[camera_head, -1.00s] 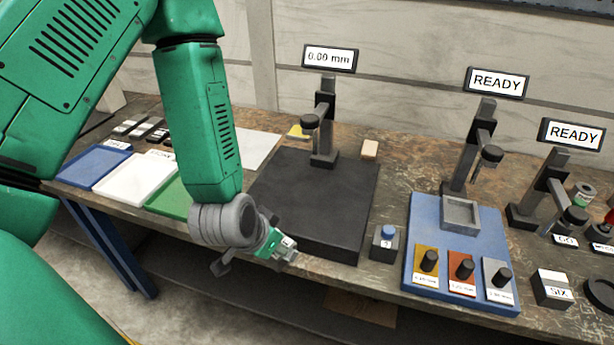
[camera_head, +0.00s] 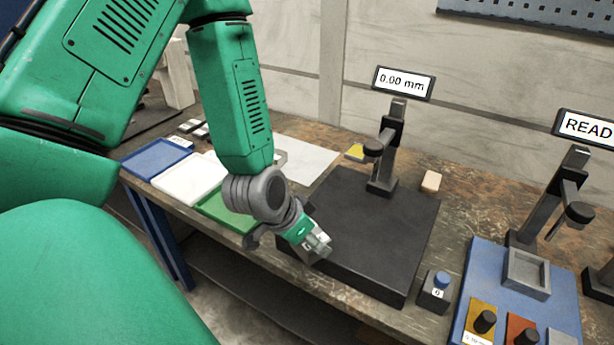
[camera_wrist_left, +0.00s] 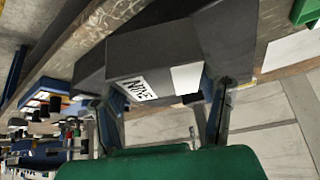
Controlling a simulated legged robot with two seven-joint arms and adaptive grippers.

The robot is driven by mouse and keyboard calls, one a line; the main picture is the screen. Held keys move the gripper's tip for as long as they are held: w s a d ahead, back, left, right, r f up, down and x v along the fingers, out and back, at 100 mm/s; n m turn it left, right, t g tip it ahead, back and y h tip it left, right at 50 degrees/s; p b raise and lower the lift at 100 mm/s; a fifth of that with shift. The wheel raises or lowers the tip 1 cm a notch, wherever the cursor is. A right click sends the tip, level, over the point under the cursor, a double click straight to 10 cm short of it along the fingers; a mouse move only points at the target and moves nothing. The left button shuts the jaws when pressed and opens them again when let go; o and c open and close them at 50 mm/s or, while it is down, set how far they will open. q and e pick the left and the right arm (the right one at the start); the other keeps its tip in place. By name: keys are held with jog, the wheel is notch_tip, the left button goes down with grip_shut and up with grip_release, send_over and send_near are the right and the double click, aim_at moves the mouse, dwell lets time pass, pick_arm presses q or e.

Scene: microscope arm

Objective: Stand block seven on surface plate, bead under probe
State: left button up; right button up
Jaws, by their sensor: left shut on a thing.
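My left gripper (camera_head: 318,248) is over the front-left edge of the black surface plate (camera_head: 400,228). In the left wrist view its two fingers (camera_wrist_left: 165,105) are shut on a dark block (camera_wrist_left: 150,62) whose white label seems to read NINE, not seven. A blank pale patch shows beside that label. The head view hides most of the block, and I cannot tell whether it touches the plate. The probe (camera_head: 374,147) hangs from its stand at the plate's back, under a display (camera_head: 403,83) reading 0.00 mm. I cannot make out a bead. My right gripper is not in view.
A small box with a blue button (camera_head: 437,285) stands right of the plate. A blue board (camera_head: 478,262) with knobs and a grey tray lies farther right. Blue (camera_head: 155,160), white (camera_head: 190,185) and green (camera_head: 222,212) trays lie left. The plate's middle is clear.

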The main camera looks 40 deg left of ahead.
pick_arm(q)
jog(key=shift+w+f+b, duration=0.15)
jog(key=shift+w+b, duration=0.75)
jog(key=shift+b, duration=0.15)
jog(key=p, duration=0.1)
send_near(362, 225)
jog(key=w, duration=0.1)
jog(key=w+f, duration=0.1)
jog(key=shift+w+d, duration=0.25)
jog(key=shift+d, duration=0.05)
jog(key=shift+w+a+f, duration=0.15)
jog(key=shift+w+a, duration=0.05)
jog(key=shift+w, duration=0.25)
notch_tip(362, 225, down, 3)
jog(key=shift+d+r, duration=0.1)
jog(key=shift+r, duration=0.1)
jog(key=shift+w+d+f, duration=0.1)
jog(key=shift+d+f, duration=0.05)
jog(key=shift+f, duration=0.3)
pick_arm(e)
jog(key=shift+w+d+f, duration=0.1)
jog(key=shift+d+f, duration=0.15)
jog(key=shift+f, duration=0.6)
pick_arm(q)
jog(key=o, duration=1.3)
jog(key=shift+f, duration=0.15)
jog(key=o, duration=0.4)
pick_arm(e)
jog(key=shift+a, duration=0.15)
